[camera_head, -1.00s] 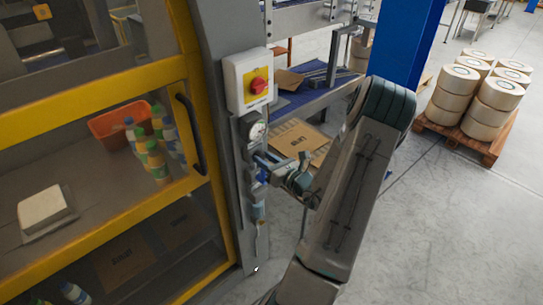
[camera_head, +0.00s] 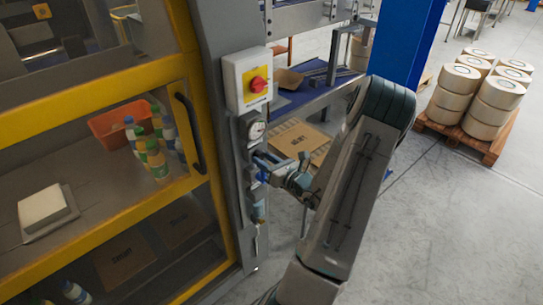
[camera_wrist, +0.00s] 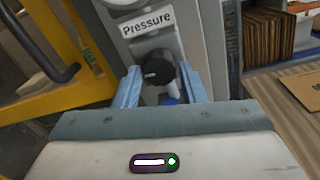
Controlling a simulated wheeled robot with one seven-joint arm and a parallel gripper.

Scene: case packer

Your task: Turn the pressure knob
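The black pressure knob (camera_wrist: 157,72) sits on a grey panel under a white "Pressure" label (camera_wrist: 147,23) in the wrist view. A pale line marks its face. My gripper (camera_wrist: 160,85) is open, with one blue finger on each side of the knob. A gap shows between the knob and the right finger; contact at the left finger is hard to judge. In the head view my gripper (camera_head: 259,165) is at the grey post, just below the round gauge (camera_head: 256,130), and hides the knob.
A red rotary switch on a yellow plate (camera_head: 258,85) is above the gauge. The yellow-framed door with a dark handle (camera_head: 190,133) is to the left. A blue part shows below the knob. Cardboard sheets (camera_head: 297,140) lie on the right, with open floor beyond.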

